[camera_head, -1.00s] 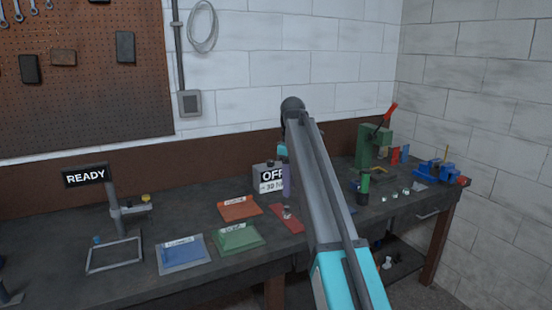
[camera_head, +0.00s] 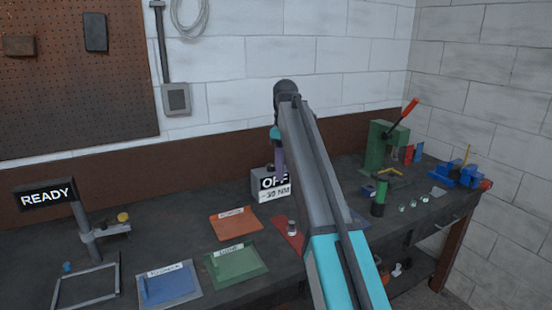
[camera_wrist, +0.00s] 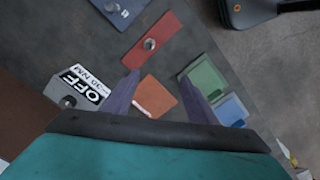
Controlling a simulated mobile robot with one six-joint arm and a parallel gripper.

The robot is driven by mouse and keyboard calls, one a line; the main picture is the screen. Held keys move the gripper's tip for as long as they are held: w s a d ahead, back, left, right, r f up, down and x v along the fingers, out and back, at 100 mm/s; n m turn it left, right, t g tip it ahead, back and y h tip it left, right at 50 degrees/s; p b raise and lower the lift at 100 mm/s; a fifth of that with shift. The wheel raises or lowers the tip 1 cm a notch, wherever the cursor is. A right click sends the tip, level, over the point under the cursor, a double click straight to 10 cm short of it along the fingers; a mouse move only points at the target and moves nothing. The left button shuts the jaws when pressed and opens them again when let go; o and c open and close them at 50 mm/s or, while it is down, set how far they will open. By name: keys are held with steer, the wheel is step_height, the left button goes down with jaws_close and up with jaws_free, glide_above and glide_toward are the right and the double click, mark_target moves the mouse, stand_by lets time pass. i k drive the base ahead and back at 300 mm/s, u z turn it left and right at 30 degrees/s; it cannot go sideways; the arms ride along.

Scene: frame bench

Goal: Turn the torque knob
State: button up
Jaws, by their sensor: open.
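A grey box (camera_head: 258,190) stands on the bench against the back board, its display reading OFF and 30 NM. It also shows at the left of the wrist view (camera_wrist: 58,88), with a small dark round part, perhaps the knob (camera_wrist: 67,102), on its face. In the head view my arm partly covers the box's right side, and I cannot make out a knob there. My gripper (camera_wrist: 158,76) is open and empty, its two purple fingers spread above the bench. The box lies left of the fingers in the wrist view, apart from them.
Orange (camera_head: 235,222), green (camera_head: 232,262) and blue (camera_head: 168,287) labelled trays lie on the bench. A red mat (camera_head: 284,236) bears a small metal piece (camera_wrist: 150,44). A READY sign (camera_head: 47,195) stands left. A green press (camera_head: 376,150) and blue vise (camera_head: 459,174) stand right.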

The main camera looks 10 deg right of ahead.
mark_target(270, 167)
steer(key=u, duration=0.05)
steer(key=i, duration=1.1)
